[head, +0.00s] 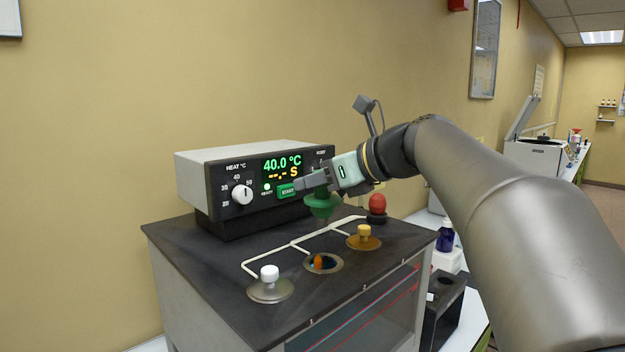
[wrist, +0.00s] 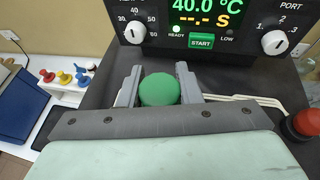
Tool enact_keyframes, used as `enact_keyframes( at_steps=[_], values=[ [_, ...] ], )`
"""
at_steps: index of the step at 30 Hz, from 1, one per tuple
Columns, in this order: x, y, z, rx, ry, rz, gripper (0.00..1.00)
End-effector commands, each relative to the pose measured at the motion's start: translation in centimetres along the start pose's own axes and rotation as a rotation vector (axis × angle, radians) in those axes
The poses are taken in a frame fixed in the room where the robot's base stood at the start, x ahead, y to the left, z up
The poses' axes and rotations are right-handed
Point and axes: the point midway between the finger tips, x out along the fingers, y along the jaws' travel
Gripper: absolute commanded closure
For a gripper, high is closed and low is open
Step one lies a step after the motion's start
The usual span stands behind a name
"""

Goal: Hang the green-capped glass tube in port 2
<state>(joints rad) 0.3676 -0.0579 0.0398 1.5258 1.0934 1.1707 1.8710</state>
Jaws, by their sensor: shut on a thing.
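My gripper (head: 312,186) is shut on the green cap (head: 323,206) of the tube, above the dark top of the bath cabinet. In the wrist view the round green cap (wrist: 159,89) sits between both fingers; the glass below it cannot be made out. Three ports lie in a row on the bath top. The middle port (head: 338,266) is an uncapped hole with something orange inside. The near-left port holds a white-capped stopper (head: 269,273), and the far-right port a yellow-capped one (head: 364,231). The held cap is behind the middle port in the head view, apart from it.
The heater control box (head: 250,180) stands at the back of the bath top, close to my gripper; its display reads 40.0 °C. White piping (head: 290,246) runs behind the ports. A red knob (head: 377,203) stands at the right. Several coloured caps (wrist: 64,77) show at left in the wrist view.

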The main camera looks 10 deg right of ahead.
Motion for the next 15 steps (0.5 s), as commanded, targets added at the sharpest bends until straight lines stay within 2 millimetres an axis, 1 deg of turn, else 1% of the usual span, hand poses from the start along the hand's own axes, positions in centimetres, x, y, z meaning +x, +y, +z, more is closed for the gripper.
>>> enact_keyframes(
  at_steps=[1, 15],
  values=[
    [0.3, 0.0, -0.8, 0.000, -0.001, -0.001, 1.00],
    [1.8, 0.0, -4.4, 0.001, 0.000, 0.000, 1.00]
  ],
)
